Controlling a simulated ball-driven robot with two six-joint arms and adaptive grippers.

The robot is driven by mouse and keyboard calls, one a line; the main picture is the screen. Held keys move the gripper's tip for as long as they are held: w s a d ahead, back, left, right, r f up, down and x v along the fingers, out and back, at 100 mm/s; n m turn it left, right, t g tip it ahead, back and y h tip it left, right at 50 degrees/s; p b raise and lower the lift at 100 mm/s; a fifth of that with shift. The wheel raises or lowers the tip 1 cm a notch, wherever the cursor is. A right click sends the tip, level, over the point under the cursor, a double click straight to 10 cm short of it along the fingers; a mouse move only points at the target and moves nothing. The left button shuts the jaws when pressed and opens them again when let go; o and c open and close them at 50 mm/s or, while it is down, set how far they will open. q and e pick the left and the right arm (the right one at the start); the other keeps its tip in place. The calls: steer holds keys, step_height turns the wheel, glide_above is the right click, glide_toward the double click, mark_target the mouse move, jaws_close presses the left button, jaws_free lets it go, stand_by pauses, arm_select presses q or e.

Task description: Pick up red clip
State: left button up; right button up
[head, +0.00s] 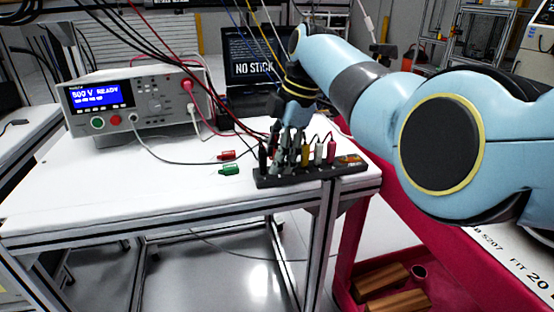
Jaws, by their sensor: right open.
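A small red clip (227,155) lies on the white table top, just behind a green clip (231,170). My right gripper (285,150) points down over the left part of a dark clip strip (310,173), to the right of the loose red clip. It is open, and its fingers are among the clips standing in the strip, so their exact contact is hard to tell. A yellow clip (305,155), a white clip (319,151) and a pinkish-red clip (331,151) stand in the strip. My left gripper is not in view.
A tester with a lit blue display (102,94) stands at the back left of the white table (120,180). Cables run from it and hang above. A dark laptop (254,62) stands behind the gripper. The table's front left is clear. A red cart (420,225) stands at the right.

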jaws_close()
steer(key=shift+r, duration=0.1)
steer(key=shift+r, duration=0.15)
